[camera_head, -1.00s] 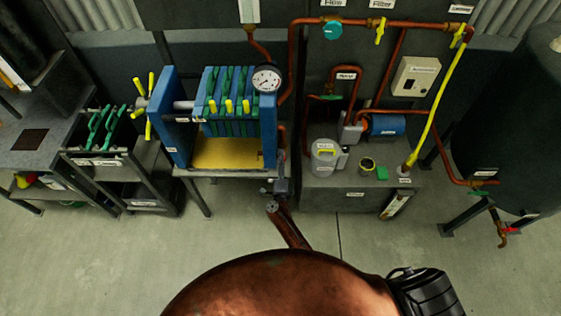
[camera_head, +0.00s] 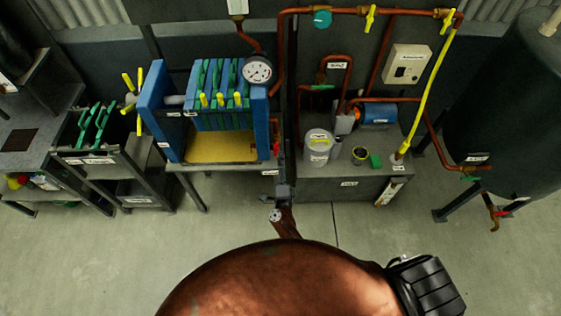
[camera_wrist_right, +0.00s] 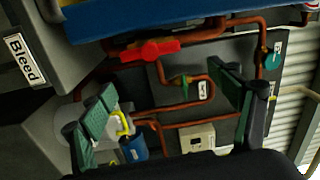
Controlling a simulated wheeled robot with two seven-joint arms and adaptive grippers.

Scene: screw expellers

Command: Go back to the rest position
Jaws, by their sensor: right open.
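My right gripper (camera_head: 282,191) shows small in the head view, just below and right of the blue filter press (camera_head: 155,112). My copper-coloured arm leads up to it from the bottom edge. In the right wrist view the gripper (camera_wrist_right: 165,112) is open, its two dark fingers with green pads wide apart and nothing between them touching either pad. A red valve handle (camera_wrist_right: 143,50) on a copper pipe stands beyond the fingers, above the middle of that view. My left gripper is in neither view.
A pressure gauge (camera_head: 257,71) sits on the press. Right of it, a grey bench (camera_head: 345,188) holds a pale canister (camera_head: 318,150) and a green block (camera_head: 376,161). A dark tank (camera_head: 510,120) stands at right. Open floor (camera_head: 390,245) lies in front.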

